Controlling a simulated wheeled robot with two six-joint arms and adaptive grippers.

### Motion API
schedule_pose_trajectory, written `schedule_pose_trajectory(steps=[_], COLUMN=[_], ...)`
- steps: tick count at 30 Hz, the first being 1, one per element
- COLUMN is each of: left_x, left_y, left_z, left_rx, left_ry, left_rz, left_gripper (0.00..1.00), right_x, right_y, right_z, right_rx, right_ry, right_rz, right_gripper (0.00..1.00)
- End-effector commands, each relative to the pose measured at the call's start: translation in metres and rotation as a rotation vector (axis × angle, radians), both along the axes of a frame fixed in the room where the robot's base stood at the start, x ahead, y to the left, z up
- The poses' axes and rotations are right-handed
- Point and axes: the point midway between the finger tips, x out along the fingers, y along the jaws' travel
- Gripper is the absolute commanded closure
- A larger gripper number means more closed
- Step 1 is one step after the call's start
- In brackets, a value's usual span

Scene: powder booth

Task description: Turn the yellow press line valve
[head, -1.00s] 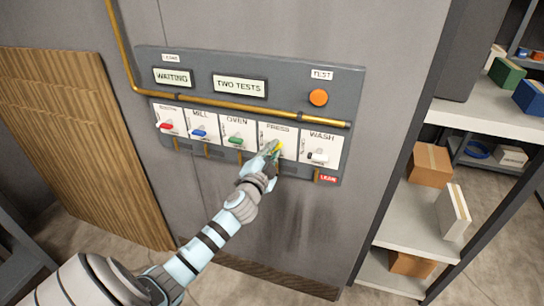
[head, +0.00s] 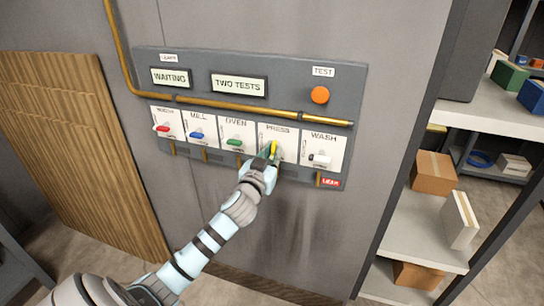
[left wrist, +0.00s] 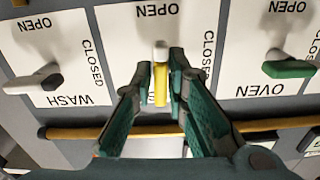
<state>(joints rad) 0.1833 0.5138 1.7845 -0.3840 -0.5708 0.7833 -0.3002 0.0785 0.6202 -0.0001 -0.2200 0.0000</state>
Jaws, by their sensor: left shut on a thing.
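The yellow press valve handle (head: 273,149) is on the PRESS plate (head: 288,150) of the grey wall panel. It stands roughly upright in the head view. My left gripper (head: 267,163) reaches it from below and hides its lower part. In the left wrist view the yellow handle (left wrist: 161,85) lies between the two green fingers of my left gripper (left wrist: 158,72), which are shut on it. That view is upside down, and the handle is in line with the word OPEN (left wrist: 157,10). My right gripper is not in view.
Red (head: 162,128), blue (head: 197,135), green (head: 234,142) and white (head: 320,160) valve handles sit beside it. A brass pipe (head: 240,109) crosses above, below an orange TEST button (head: 319,95). Shelves with boxes (head: 433,173) stand right; a wooden board (head: 80,150) leans left.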

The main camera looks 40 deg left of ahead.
Motion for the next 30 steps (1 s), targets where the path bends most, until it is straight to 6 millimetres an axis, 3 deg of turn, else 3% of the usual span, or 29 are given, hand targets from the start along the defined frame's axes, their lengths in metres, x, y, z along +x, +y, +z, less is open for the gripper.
schedule_pose_trajectory(steps=[20,21,24,30], left_x=[-0.0002,-0.0002,-0.0002,0.0001], left_y=[0.0003,0.0003,0.0002,0.0], left_z=[-0.0015,-0.0015,-0.0013,-0.0007], left_rx=[-0.074,-0.074,-0.073,-0.072], left_ry=[-0.022,-0.022,-0.022,-0.023], left_rz=[0.001,0.001,0.001,0.0], left_gripper=[1.0,0.84,0.7,0.7], right_x=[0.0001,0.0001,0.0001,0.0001], right_y=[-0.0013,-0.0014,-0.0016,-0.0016], right_z=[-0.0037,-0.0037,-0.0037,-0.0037], right_rx=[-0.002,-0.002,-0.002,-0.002], right_ry=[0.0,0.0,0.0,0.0], right_rz=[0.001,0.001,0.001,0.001], right_gripper=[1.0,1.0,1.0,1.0])
